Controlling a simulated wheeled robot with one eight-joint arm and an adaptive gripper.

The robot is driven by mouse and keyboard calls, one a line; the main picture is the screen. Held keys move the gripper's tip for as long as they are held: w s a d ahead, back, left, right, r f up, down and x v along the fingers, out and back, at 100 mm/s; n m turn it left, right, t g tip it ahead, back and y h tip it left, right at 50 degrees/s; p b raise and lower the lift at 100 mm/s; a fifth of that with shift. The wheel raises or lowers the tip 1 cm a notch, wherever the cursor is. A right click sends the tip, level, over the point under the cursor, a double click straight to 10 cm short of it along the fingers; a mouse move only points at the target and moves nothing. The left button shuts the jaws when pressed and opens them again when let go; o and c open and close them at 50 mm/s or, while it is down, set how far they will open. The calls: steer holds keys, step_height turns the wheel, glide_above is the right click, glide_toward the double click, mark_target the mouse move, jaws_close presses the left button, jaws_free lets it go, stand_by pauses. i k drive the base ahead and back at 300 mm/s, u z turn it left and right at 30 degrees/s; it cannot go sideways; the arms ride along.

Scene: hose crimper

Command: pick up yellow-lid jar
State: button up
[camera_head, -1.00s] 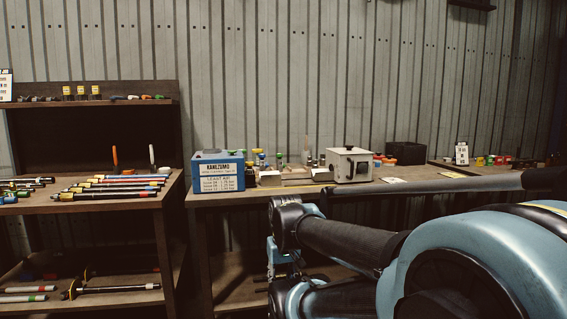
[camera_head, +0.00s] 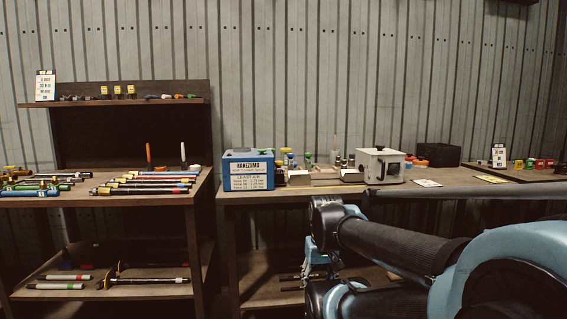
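My gripper (camera_head: 316,272) seems to hang at the end of my folded arm, in front of and below the middle bench's front edge. It is well away from both groups. Its fingers are small and dark, and I cannot see whether they are apart.
A blue labelled box (camera_head: 248,170) and a white box-shaped machine (camera_head: 380,165) stand on the middle bench, with a black box (camera_head: 438,155) behind. The left rack (camera_head: 205,190) carries hoses and tools. A sign (camera_head: 499,156) stands at right. My arm hides part of the bench's underside.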

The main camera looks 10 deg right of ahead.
mark_target(285, 151)
steer(key=z, duration=1.55)
steer(key=k, duration=0.7)
steer(key=u, duration=1.05)
steer(key=i, duration=1)
steer(key=z, duration=0.05)
